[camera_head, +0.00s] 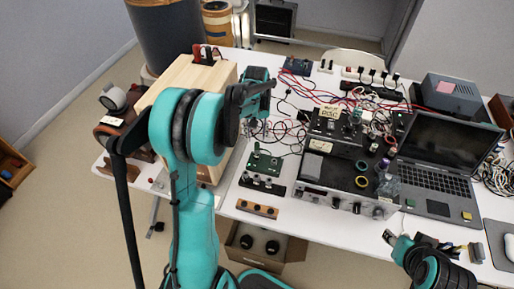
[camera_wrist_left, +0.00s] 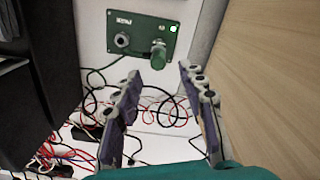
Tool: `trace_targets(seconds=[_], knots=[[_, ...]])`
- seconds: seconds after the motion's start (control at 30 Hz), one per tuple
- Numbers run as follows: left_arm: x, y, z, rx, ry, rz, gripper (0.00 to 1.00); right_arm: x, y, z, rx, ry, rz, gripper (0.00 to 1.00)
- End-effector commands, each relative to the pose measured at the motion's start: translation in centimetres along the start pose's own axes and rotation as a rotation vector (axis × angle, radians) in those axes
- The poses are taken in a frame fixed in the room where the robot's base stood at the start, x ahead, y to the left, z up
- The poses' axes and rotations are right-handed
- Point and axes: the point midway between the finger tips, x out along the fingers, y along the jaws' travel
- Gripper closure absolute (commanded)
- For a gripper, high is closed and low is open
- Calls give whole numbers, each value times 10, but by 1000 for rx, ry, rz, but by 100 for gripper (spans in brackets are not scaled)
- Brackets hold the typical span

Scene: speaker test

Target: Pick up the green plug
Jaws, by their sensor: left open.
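The green plug (camera_wrist_left: 158,54) is a short, ribbed green cylinder in the left wrist view. It stands in a small green panel box (camera_wrist_left: 141,36), beside a metal round socket and a lit green lamp. The box also shows on the table in the head view (camera_head: 263,164). My left gripper (camera_wrist_left: 160,73) is open and empty, its two fingers spread on either side below the plug in the wrist picture, apart from it. In the head view the left gripper (camera_head: 258,92) hangs above the table beside the wooden box. My right gripper (camera_head: 396,240) is at the lower right, its jaws unclear.
A tall wooden box (camera_head: 190,75) stands close left of the panel box. A dark amplifier (camera_head: 342,183) stands right of it, with a laptop (camera_head: 437,160) beyond. Red and black cables (camera_wrist_left: 155,108) lie loosely around the panel. A wooden strip (camera_head: 257,208) lies near the front edge.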

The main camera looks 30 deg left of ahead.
Motion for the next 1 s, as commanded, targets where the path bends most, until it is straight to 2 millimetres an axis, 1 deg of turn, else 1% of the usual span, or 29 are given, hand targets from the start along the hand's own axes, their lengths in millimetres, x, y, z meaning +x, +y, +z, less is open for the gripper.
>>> trace_targets(seconds=[0.03, 0.17, 0.3, 0.4, 0.63, 0.67, 0.7, 0.8, 1.0], knots=[[6, 0, 0, 1, 0, 0, 59, 3, 0, 2, 0, 0, 0, 59], [20, 1, 1, 1, 1, 0, 59, 10, 0, 7, 0, 0, 0, 59], [43, 1, 2, 1, 1, 0, 59, 20, 0, 14, 0, 0, 0, 59], [54, 1, 2, 1, 1, 0, 59, 23, 0, 17, 0, 0, 0, 59], [54, 1, 2, 2, 1, 0, 59, 22, 0, 16, 0, 0, 0, 59], [53, 1, 2, 2, 1, 0, 67, 22, 0, 16, 0, 0, 0, 59], [53, 1, 2, 2, 1, 0, 78, 22, 0, 16, 0, 0, 0, 59], [53, 1, 2, 2, 1, 1, 100, 22, 0, 16, 0, 0, 0, 59], [53, 1, 2, 2, 1, 0, 100, 22, 0, 16, 0, 0, 0, 59]])
